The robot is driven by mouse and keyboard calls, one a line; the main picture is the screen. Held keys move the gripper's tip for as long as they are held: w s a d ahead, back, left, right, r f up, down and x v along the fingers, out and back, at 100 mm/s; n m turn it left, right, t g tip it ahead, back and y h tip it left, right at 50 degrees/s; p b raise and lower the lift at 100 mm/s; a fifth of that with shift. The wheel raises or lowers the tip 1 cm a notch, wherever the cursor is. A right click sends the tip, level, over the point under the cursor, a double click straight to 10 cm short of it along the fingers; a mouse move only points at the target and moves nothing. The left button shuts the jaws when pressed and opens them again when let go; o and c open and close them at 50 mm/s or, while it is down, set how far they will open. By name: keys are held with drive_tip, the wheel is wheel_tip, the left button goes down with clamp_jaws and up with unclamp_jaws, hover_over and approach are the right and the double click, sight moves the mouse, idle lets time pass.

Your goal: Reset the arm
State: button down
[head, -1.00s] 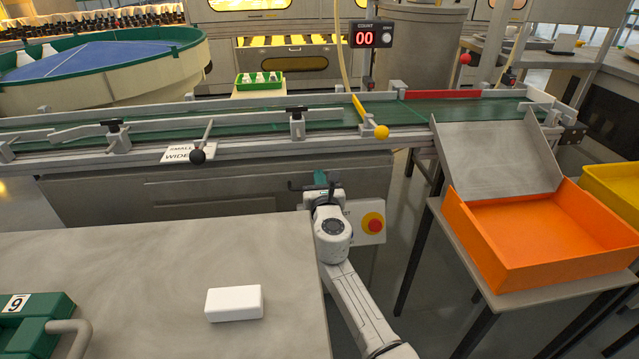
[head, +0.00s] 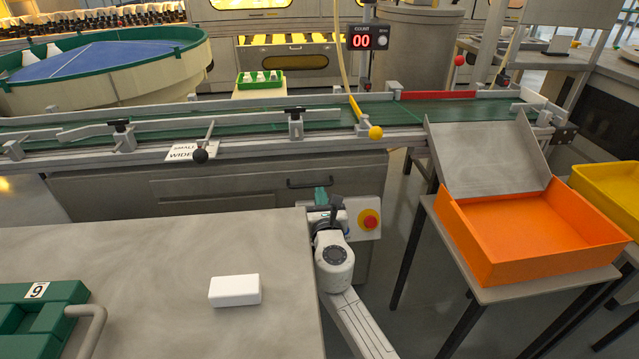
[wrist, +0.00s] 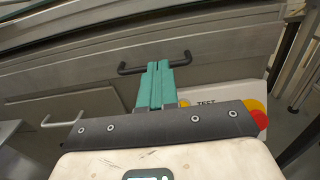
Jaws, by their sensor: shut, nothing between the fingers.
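My gripper (head: 322,196) is in front of the conveyor's grey lower panel, just past the right edge of the grey table. In the wrist view, the green fingers of my gripper (wrist: 156,68) are together with nothing between them. They point towards the panel's black handle (wrist: 155,66); I cannot tell whether they touch it. A red and yellow stop button (head: 369,221) is just right of my gripper, its box partly hidden by my gripper in the wrist view.
The grey table (head: 190,250) holds a white block (head: 234,290) and a green case (head: 40,318) marked 9. An orange bin (head: 530,240) stands on a stand at right, beside a yellow bin (head: 610,190). The green-belted conveyor (head: 250,125) runs across behind. Floor shows between table and stand.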

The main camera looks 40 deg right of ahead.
drive_tip(key=shift+p+v, duration=0.45)
drive_tip(key=shift+v, duration=2.3)
drive_tip(key=s+d+f+m+g, duration=0.2)
drive_tip(key=s+f+m+g, duration=0.15)
drive_tip(key=s+m, duration=0.5)
drive_tip(key=s+d+f+m+g, duration=0.1)
drive_tip(key=s+f+m+g, duration=0.25)
drive_tip(key=s+m, duration=0.55)
drive_tip(key=s+a+f+m+g+y, duration=0.3)
drive_tip(key=s+a+m+g+y, duration=0.15)
drive_tip(key=s+a+m, duration=0.35)
drive_tip(key=s+a+f+m+g+y, duration=0.35)
drive_tip(key=s+a+y, duration=0.3)
drive_tip(key=s, duration=0.25)
wheel_tip(320, 180, up, 24)
drive_tip(key=t+h+p, duration=0.1)
drive_tip(key=p, duration=2.4)
drive_tip(key=shift+m, duration=0.3)
